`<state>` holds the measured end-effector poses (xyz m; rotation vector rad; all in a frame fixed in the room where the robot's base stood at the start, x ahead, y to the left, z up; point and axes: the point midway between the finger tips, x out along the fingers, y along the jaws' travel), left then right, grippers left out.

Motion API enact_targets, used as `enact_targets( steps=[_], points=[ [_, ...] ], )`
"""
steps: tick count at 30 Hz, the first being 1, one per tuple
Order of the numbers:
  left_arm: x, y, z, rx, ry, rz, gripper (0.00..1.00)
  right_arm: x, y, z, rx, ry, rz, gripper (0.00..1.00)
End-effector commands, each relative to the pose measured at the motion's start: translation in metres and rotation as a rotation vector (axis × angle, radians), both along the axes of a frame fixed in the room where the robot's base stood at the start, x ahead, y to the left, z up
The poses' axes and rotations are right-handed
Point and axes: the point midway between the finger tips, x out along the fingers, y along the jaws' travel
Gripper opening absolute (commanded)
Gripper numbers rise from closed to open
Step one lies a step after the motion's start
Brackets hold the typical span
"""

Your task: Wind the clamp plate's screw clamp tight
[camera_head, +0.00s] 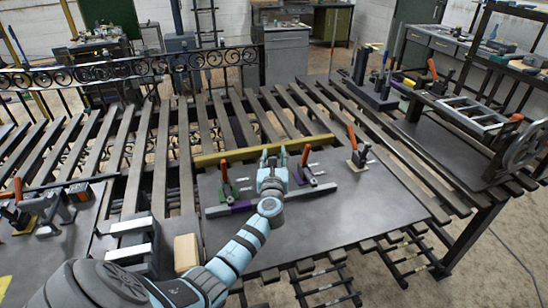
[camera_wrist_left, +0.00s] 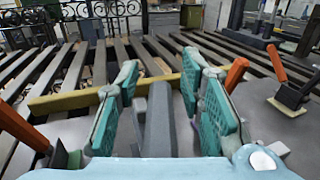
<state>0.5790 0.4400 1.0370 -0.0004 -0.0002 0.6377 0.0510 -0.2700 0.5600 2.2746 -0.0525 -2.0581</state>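The clamp plate (camera_head: 372,205) is a dark flat plate on the slatted bench in the head view. A long yellow bar (camera_head: 240,154) lies across its far part and also shows in the wrist view (camera_wrist_left: 75,100). Orange-handled clamps (camera_head: 225,176) stand at both sides. My left gripper (camera_head: 272,160) is over the plate between them, fingers apart. In the wrist view, a grey upright piece (camera_wrist_left: 160,125) stands between the teal finger pads, with gaps at both sides. I cannot tell whether it belongs to the screw clamp, which I cannot pick out clearly. My right gripper is out of view.
A grey flat bar (camera_head: 315,194) lies on the plate near the gripper. A tan block (camera_head: 186,252) and a dark vise-like block (camera_head: 133,258) are at the left. A clamp with a yellow base (camera_head: 357,164) stands at the right. The plate's near right part is clear.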

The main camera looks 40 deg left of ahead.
Motion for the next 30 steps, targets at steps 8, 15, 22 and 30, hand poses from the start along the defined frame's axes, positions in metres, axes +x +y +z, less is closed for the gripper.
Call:
enact_targets(
  steps=[8, 15, 22, 30],
  points=[
    [0.0, 0.0, 0.0, 0.0, 0.0, 0.0, 0.0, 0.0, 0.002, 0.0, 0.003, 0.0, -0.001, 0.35],
    [0.0, -0.001, 0.0, 0.001, 0.001, -0.007, 0.0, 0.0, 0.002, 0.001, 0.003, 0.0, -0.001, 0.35],
    [0.001, -0.002, 0.001, 0.003, 0.001, -0.068, 0.0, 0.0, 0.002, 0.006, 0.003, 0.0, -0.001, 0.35],
    [0.004, -0.007, 0.001, 0.004, 0.001, -0.249, 0.0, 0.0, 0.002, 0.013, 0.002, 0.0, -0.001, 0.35]
  ],
)
